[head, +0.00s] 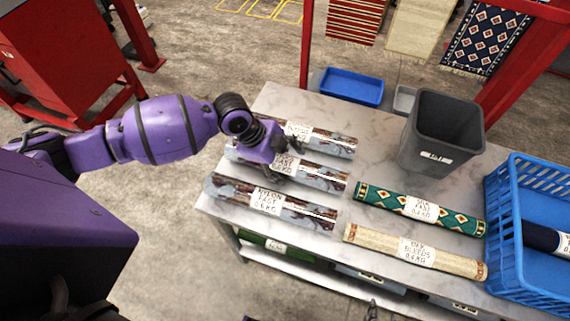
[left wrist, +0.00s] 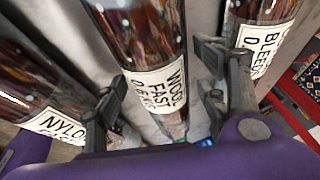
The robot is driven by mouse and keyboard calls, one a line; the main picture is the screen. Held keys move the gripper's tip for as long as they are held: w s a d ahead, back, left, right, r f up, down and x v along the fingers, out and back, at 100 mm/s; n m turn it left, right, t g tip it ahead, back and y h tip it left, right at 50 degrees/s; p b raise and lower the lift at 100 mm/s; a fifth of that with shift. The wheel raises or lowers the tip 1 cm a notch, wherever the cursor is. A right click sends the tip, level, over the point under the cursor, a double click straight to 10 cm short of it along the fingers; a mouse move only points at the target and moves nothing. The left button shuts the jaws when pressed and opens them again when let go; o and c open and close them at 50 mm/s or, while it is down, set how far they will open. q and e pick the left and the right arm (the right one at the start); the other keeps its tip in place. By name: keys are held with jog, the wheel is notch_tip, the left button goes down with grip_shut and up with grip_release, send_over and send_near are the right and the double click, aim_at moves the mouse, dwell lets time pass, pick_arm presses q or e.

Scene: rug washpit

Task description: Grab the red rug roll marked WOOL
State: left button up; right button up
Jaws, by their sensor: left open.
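The WOOL rug roll (left wrist: 145,35) lies in the middle of three similar rolls in the left wrist view. Its white label reads WOOL FAST. It looks dark red-brown with pale blue patches. In the head view the middle roll (head: 325,178) lies on the grey table (head: 375,150), partly hidden by my left gripper (head: 275,165). In the left wrist view my left gripper (left wrist: 160,92) is open, with one finger on each side of the WOOL roll's end. I cannot tell whether they touch it. My right gripper is not in view.
A NYLON roll (head: 300,213) lies nearer and a BLEEDS roll (left wrist: 265,12) lies on the other side. Green (head: 450,219) and cream (head: 370,245) rolls lie to the right. A grey bin (head: 440,130) and blue crate (head: 520,270) stand at the right.

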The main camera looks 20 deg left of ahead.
pick_arm(q)
grip_shut()
jog(key=shift+r, duration=0.1)
dwell(0.3)
jog(key=shift+w+r, duration=0.1)
